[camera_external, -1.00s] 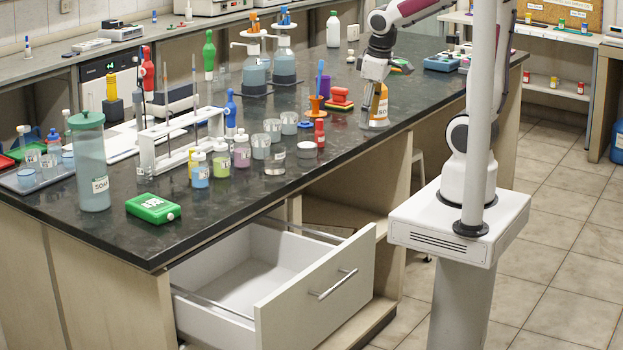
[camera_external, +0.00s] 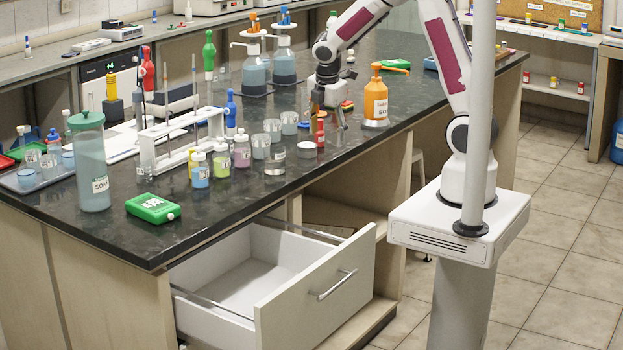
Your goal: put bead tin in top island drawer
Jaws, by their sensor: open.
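A small, low round container with a pale lid (camera_external: 307,150) stands near the island's front edge; it looks like the bead tin, but its label is too small to read. My gripper (camera_external: 328,124) is open above the worktop, pointing down, behind and slightly right of this container and apart from it. A small red bottle (camera_external: 320,132) stands between them in the picture, close to the fingers. The top island drawer (camera_external: 308,296) is pulled out below the worktop, and its visible inside is empty.
Glass beakers (camera_external: 261,147) and small capped bottles (camera_external: 221,160) stand left of the container. An orange pump bottle (camera_external: 375,101) is right of my gripper. A green box (camera_external: 153,208) lies near the front corner.

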